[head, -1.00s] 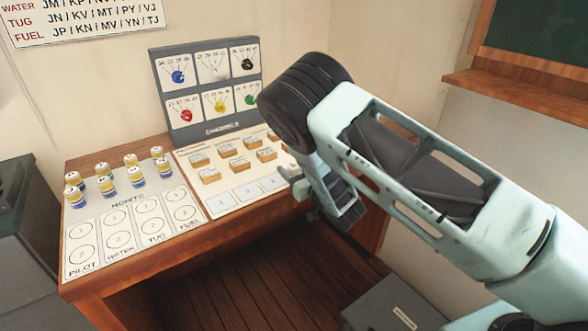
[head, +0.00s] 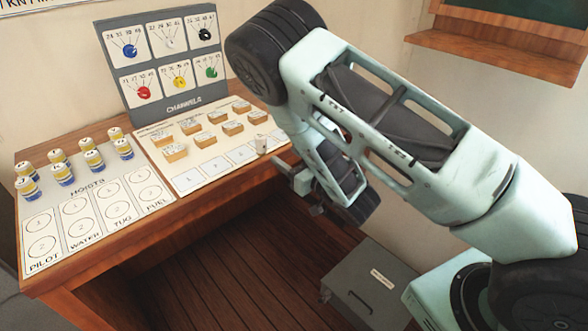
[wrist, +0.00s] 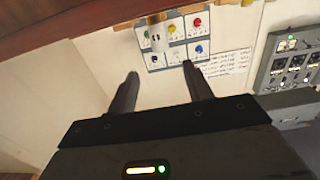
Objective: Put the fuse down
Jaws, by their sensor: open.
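The fuse (head: 262,144) is a small pale cylinder. It stands upright near the front right of the white board (head: 188,182), by the row of numbered squares. My gripper (head: 284,176) is just in front of the table edge, apart from the fuse. In the wrist view, the two fingers (wrist: 160,71) are spread with nothing between them. A pale cylinder that looks like the fuse (wrist: 157,38) shows beyond the fingertips. I cannot tell exactly which square it stands on.
Several small wooden blocks (head: 175,152) sit behind the squares. A grey dial panel (head: 165,70) stands at the back. Several blue-yellow-white cylinders (head: 62,172) stand on the left board. A grey case (head: 368,285) is on the floor below.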

